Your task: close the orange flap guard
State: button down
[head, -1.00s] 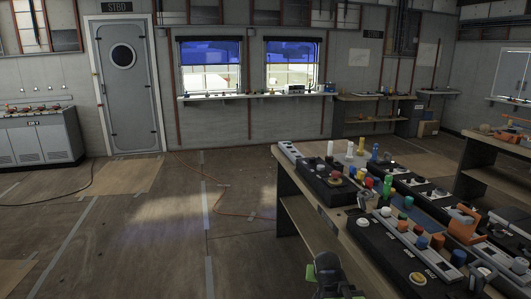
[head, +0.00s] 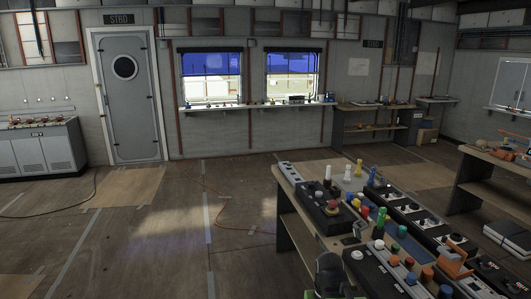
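The orange flap guard (head: 455,261) stands on a control panel on the near right part of the workbench. It looks raised, like an angled orange bracket tilted up from the panel. Its hinge and what lies under it are too small to make out. A dark part of my own arm shows at the bottom middle, to the left of the guard and well apart from it. My gripper's fingers cannot be seen.
The workbench (head: 290,190) carries several panels with coloured knobs and a red mushroom button (head: 332,207). A second bench (head: 480,160) stands at the right. The floor left of the workbench is open, with an orange cable (head: 222,212) lying on it.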

aim_at(452, 257)
jog(key=u, duration=1.55)
jog(key=i, duration=0.4)
jog(key=z, duration=0.6)
